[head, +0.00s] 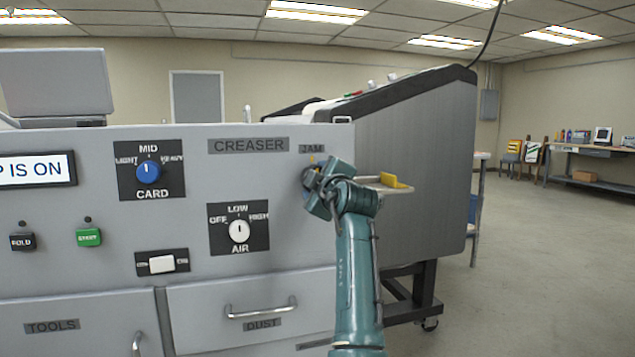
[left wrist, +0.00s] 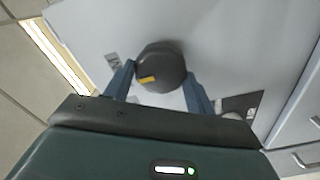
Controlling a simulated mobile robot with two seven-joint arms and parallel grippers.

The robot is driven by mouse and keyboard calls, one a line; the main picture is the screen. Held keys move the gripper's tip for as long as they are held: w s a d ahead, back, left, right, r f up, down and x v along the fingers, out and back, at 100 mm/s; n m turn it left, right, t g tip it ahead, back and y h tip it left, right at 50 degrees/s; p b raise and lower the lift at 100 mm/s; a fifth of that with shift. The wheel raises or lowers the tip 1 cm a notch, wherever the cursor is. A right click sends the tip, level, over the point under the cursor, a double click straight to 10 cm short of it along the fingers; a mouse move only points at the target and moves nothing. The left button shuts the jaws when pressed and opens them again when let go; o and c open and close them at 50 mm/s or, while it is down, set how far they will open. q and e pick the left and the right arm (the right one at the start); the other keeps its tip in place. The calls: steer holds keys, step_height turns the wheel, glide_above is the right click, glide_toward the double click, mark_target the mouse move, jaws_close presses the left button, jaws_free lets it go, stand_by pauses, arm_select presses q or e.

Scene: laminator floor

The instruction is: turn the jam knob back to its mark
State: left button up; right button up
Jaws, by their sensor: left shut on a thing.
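The jam knob (left wrist: 162,62) is a dark, round knob with a short yellow stripe, seen in the left wrist view. It stands on the grey creaser panel, beside the small JAM label (head: 311,148). My left gripper (left wrist: 159,72) has one finger on each side of the knob and is shut on it. In the head view my left gripper (head: 311,187) covers most of the knob. A tiny yellow fleck shows just under the label. Whether the stripe lines up with a mark is not clear. My right gripper is not in view.
The panel also carries a blue CARD knob (head: 149,173), a white AIR knob (head: 239,231), a white rocker switch (head: 161,264) and a green button (head: 88,237). A drawer handle (head: 261,308) juts out below. Open floor lies to the right.

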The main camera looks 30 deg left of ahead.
arm_select(q)
steer(key=o, duration=1)
steer(key=b+v, duration=0.4)
steer(key=v, duration=0.9)
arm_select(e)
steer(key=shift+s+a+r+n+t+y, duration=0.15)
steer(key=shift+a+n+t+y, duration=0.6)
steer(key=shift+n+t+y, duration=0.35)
